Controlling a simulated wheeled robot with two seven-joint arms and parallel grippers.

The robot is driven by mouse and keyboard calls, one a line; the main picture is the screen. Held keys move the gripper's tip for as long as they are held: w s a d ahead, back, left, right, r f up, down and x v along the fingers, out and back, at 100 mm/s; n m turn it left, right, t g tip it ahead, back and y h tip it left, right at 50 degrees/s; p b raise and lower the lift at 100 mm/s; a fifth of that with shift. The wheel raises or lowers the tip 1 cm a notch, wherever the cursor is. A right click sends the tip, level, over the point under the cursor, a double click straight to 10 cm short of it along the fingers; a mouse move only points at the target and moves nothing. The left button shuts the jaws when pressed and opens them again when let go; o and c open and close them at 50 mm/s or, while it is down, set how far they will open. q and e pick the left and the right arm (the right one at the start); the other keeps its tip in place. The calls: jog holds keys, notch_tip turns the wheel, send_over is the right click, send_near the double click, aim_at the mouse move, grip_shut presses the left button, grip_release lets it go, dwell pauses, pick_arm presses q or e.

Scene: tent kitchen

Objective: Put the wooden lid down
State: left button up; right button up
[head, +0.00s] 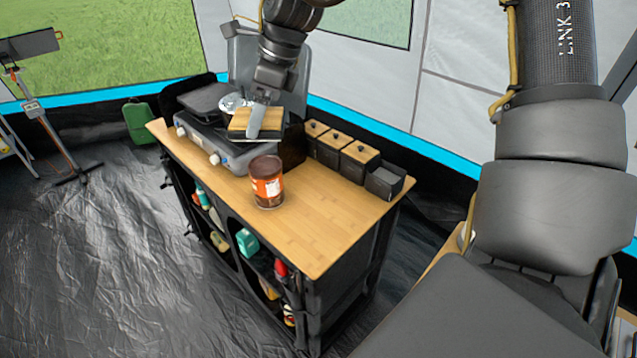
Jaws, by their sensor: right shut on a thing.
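My right gripper (256,122) is at the upper middle of the head view, pointing down. It is shut on the square wooden lid (272,122), which has a dark rim underneath. Right of the lid is a row of dark square canisters. The ones with wooden tops include this canister (359,161). The canister at the row's right end (384,182) is open on top. My left gripper is not in view.
A brown can with an orange label (267,182) stands on the wooden countertop (300,232), in front of the stove. The countertop's front and right parts are clear. Shelves below hold several small items.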

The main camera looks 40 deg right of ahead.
pick_arm(q)
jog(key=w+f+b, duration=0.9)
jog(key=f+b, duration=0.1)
jog(key=b, duration=0.9)
pick_arm(e)
notch_tip(320, 180, down, 21)
jog(key=s+d+f, duration=0.1)
jog(key=d+f, duration=0.1)
jog(key=d, duration=0.1)
jog(key=s+d+f+p, duration=0.1)
jog(key=s+d+f, duration=0.1)
jog(key=d+f, duration=0.1)
jog(key=s+d+f+p, duration=0.1)
jog(key=d+f, duration=0.2)
jog(key=d, duration=0.2)
jog(key=shift+s+d, duration=0.2)
jog(key=shift+s, duration=0.1)
jog(key=shift+s+d+f+p, duration=0.2)
jog(key=shift+d+f, duration=0.1)
jog(key=shift+f, duration=0.15)
jog(key=shift+s+d+f+p, duration=0.15)
jog(key=shift+d+f, duration=0.1)
jog(key=shift+f, duration=0.15)
notch_tip(320, 180, down, 3)
jog(key=shift+d+f, duration=0.1)
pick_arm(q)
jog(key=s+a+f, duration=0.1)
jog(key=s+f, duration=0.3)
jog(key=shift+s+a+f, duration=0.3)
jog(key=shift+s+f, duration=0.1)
